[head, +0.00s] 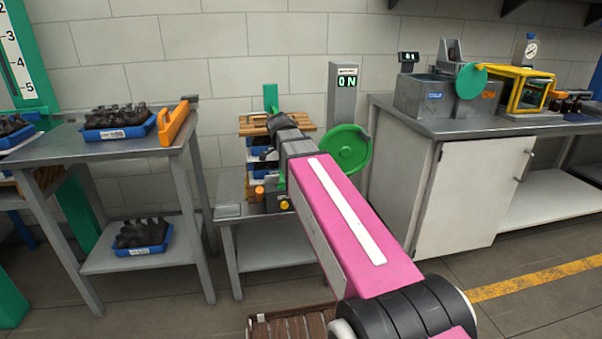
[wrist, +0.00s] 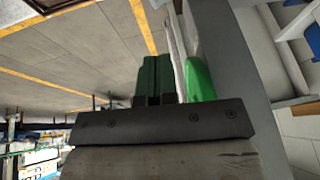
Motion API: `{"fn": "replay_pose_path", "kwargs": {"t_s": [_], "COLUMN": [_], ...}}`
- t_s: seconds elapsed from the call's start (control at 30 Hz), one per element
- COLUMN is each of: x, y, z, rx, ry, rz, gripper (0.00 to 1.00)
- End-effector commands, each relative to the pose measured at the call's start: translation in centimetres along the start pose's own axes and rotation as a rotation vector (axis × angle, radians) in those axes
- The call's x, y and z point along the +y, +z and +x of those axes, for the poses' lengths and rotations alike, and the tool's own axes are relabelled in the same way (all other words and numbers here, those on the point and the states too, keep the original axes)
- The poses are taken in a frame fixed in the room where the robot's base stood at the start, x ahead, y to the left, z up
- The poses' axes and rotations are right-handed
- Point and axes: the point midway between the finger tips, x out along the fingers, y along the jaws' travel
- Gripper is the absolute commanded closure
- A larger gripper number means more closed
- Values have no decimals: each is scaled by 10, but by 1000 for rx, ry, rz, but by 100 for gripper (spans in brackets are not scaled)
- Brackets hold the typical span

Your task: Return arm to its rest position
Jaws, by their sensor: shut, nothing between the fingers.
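My gripper (wrist: 157,62) shows in the wrist view as two dark green fingers side by side, shut with nothing between them. In the head view my pink arm reaches from the lower right toward the small bench in the middle. Its dark wrist end is in front of the wooden slatted top there; the fingers are hard to make out in that view. A bright green round wheel (head: 347,149) is just right of my wrist.
A metal table (head: 60,151) at left bears a blue tray (head: 140,129) of dark bottles and an orange bar (head: 174,123); another blue tray (head: 142,249) is on its lower shelf. A grey post (head: 342,103) reads ON. A cabinet bench (head: 470,192) stands right, with a yellow-framed box (head: 524,89).

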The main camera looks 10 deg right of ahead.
Motion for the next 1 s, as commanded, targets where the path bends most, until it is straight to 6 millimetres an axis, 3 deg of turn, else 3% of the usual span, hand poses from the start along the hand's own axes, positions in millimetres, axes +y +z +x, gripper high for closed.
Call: {"fn": "replay_pose_path", "kwargs": {"t_s": [0.13, 0.23, 0.7, 1.0], "x": [3, 11, 91, 147], "y": [2, 6, 48, 71], "z": [1, 18, 154, 214], "rx": [-6, -26, -243, -352], "ry": [3, 10, -47, -170], "rz": [-27, -119, -942, -1383], "gripper": [100, 100, 100, 100]}}
